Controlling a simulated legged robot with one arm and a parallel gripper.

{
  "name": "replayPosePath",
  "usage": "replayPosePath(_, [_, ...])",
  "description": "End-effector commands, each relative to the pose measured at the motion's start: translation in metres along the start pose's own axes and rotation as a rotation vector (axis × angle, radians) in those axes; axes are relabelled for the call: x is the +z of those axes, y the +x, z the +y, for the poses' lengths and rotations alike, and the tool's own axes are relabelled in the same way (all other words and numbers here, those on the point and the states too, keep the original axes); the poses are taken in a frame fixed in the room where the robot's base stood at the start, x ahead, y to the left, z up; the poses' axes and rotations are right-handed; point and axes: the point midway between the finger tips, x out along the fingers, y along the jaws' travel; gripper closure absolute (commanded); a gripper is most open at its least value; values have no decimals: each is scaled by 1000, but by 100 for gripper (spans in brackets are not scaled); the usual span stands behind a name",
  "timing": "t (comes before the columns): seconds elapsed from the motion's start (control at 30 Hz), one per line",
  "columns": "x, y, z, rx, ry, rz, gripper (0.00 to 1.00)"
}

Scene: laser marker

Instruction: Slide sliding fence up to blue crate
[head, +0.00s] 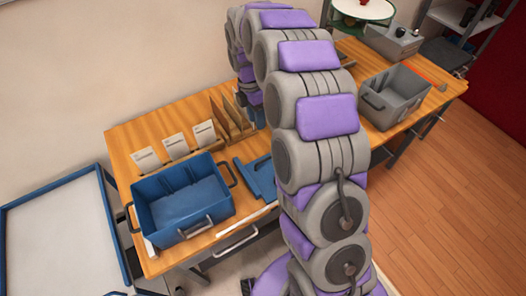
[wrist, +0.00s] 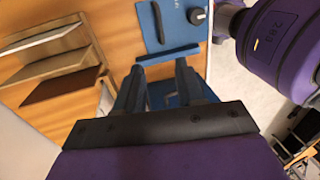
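The blue crate (head: 150,222) is open-topped and stands at the left end of the wooden bench. A flat blue piece with a raised edge, likely the sliding fence (head: 260,177), lies to its right with a gap between them; my arm partly hides it. In the wrist view a blue plate with a dark handle and knob (wrist: 176,30) and a blue bar (wrist: 167,54) lie beyond my gripper (wrist: 160,68). My fingers are apart, with blue showing between them; contact is unclear.
White cards (head: 177,146) stand along the bench's back, beside wooden dividers (head: 230,118), which appear left in the wrist view (wrist: 62,85). A grey bin (head: 395,97) stands on the right part of the bench. A blue-framed white panel (head: 65,235) is at far left.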

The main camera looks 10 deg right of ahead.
Motion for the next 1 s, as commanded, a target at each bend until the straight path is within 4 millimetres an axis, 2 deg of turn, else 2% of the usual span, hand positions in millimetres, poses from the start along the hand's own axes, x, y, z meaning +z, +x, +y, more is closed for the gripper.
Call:
replayPosePath(0.43, [8, 83, -2, 1, 2, 8, 62])
replayPosePath(0.7, [4, 134, -1, -2, 4, 5, 62])
replayPosePath(0.83, [2, 152, 0, -1, 3, 3, 62])
replayPosePath(1.0, [3, 165, -1, 0, 3, 5, 62])
